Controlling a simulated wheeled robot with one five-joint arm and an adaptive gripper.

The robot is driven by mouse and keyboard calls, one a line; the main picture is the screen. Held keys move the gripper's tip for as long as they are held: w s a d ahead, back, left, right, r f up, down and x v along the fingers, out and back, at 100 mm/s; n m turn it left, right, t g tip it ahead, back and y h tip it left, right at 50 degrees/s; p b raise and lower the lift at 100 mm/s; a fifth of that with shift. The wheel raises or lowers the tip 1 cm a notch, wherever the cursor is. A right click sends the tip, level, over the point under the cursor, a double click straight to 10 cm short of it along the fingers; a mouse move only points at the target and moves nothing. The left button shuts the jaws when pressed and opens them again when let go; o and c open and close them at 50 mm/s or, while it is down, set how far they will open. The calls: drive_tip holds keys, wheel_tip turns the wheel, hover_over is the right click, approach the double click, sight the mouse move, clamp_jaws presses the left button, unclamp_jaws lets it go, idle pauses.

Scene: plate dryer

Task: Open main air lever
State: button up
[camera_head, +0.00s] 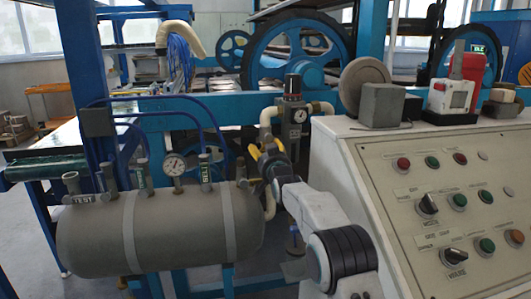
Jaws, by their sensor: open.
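A yellow lever (254,153), likely the main air lever, shows by the air pipe, just right of the grey tank and below the regulator. My gripper (272,163) reaches up from the lower right to the lever, with its small dark end next to the yellow part. It is open. I cannot tell whether its fingers touch the lever or stand around it. My wrist hides part of the pipework behind it.
A grey air tank (95,240) with a round gauge (174,164) lies left of my arm. An air regulator (295,115) stands above the lever. A control panel (440,190) with buttons and knobs stands close on the right. Blue hoses (178,62) hang behind.

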clamp_jaws()
drive_tip(key=shift+w+d+n+b, duration=0.1)
drive_tip(key=shift+d+n+b, duration=0.35)
drive_tip(key=shift+n, duration=0.65)
drive_tip(key=shift+w+d+n+b, duration=0.1)
drive_tip(key=shift+d+n+b, duration=0.3)
drive_tip(key=shift+n, duration=0.7)
drive_tip(key=shift+s, duration=0.1)
unclamp_jaws()
drive_tip(key=shift+s, duration=0.1)
drive_tip(key=shift+v, duration=5.85)
drive_tip(key=shift+a, duration=0.2)
drive_tip(key=shift+s, duration=0.1)
